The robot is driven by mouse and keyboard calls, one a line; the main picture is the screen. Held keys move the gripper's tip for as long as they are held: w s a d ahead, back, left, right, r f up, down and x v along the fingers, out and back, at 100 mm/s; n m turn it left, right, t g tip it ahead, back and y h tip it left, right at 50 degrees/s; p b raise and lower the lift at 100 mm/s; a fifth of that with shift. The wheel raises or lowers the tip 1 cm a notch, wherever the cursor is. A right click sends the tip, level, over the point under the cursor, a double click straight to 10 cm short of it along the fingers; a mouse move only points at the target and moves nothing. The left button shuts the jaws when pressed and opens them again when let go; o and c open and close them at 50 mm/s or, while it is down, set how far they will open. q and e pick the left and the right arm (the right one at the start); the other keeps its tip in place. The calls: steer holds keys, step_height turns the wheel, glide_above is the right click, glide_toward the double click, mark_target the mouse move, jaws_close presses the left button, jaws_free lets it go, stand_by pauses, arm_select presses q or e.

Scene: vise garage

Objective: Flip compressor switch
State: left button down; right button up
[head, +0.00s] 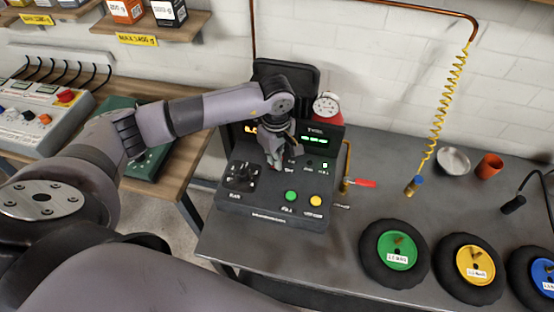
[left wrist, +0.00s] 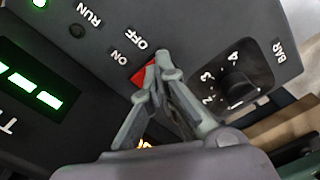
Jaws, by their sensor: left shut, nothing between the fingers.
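The compressor control box (head: 262,212) is a dark unit on the grey bench, with a knob, a green and a yellow button and a green-lit display. My left gripper (head: 276,160) reaches over its top panel and is shut and empty. In the left wrist view the left gripper's fingertips (left wrist: 164,68) are right at the red switch (left wrist: 141,77), which lies by the ON and OFF labels. The fingers hide part of the switch; I cannot tell whether they touch it or which way it is set. My right gripper is not in view.
The black dial (left wrist: 238,88) marked BAR is beside the fingers. A round gauge (head: 326,106) stands behind the box and a red-handled valve (head: 360,182) to its right. Black wheels with green (head: 398,249), yellow and blue hubs lie on the bench. A yellow coiled hose (head: 440,120) hangs down.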

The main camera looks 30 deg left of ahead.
arm_select(q)
steer(key=shift+f, duration=0.25)
steer(key=shift+r, duration=0.15)
steer(key=shift+r+p, duration=0.4)
steer(key=shift+r, duration=0.5)
steer(key=shift+r+p, duration=1.15)
steer(key=shift+r, duration=1.35)
